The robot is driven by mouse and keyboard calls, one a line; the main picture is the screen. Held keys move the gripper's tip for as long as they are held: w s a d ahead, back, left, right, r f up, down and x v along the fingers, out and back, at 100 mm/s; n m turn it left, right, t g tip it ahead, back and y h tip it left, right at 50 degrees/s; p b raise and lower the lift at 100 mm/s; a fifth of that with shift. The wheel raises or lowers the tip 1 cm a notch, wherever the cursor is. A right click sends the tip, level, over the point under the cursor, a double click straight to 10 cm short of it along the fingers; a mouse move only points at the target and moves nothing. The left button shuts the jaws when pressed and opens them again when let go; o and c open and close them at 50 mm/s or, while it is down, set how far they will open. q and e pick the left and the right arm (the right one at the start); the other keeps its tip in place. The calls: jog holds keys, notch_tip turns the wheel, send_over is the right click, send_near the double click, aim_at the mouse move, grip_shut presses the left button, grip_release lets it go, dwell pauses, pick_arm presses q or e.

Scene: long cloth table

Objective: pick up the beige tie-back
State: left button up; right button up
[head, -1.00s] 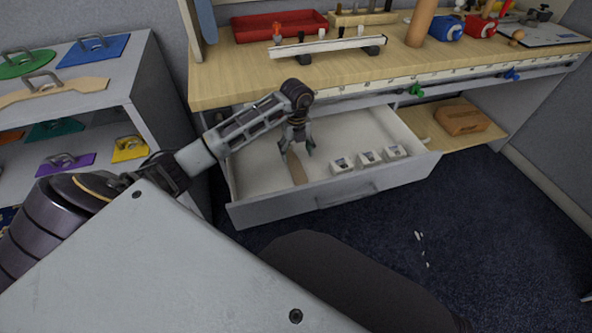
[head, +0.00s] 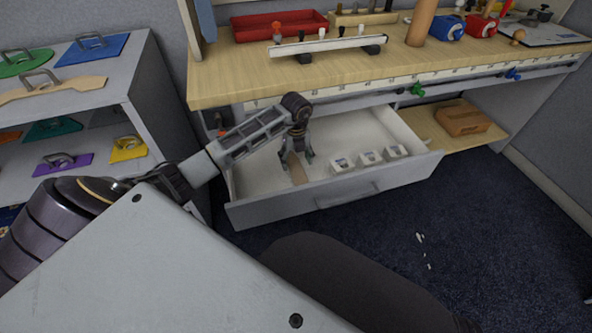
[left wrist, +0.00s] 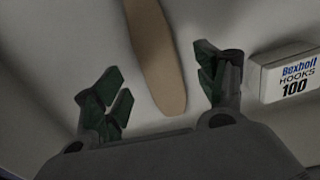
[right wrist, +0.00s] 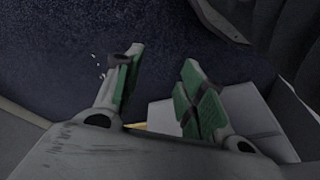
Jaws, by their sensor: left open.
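The beige tie-back (head: 297,169) is a flat tan strip lying in the open white drawer (head: 258,182). In the left wrist view the tie-back (left wrist: 154,55) runs down from the top edge, its rounded end between the fingers. My left gripper (head: 297,158) points down into the drawer over it. Its fingers (left wrist: 160,90) are spread apart, one on each side of the strip, and do not appear to touch it. My right gripper (right wrist: 155,85) shows only in its own wrist view, fingers apart and empty above the dark carpet.
Several small white boxes (head: 370,157) stand in the drawer; one marked "Bexholl Hooks 100" (left wrist: 287,75) is close beside a left finger. The wooden worktop (head: 225,75) overhangs the drawer's back. A shelf unit (head: 150,85) stands at the left.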

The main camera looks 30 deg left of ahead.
aim_at(296, 167)
pick_arm(q)
notch_tip(296, 167, down, 2)
jog(key=shift+f, duration=0.1)
jog(key=shift+f+b, duration=0.35)
jog(key=shift+f, duration=0.1)
jog(key=shift+a, duration=0.1)
pick_arm(e)
notch_tip(296, 167, up, 2)
jog(key=shift+a+r, duration=0.15)
pick_arm(q)
jog(key=shift+c, duration=0.4)
pick_arm(e)
jog(key=shift+t, duration=0.3)
pick_arm(q)
jog(key=c, duration=1)
jog(key=shift+c, duration=0.2)
jog(key=shift+r, duration=0.1)
pick_arm(e)
jog(key=shift+w, duration=0.1)
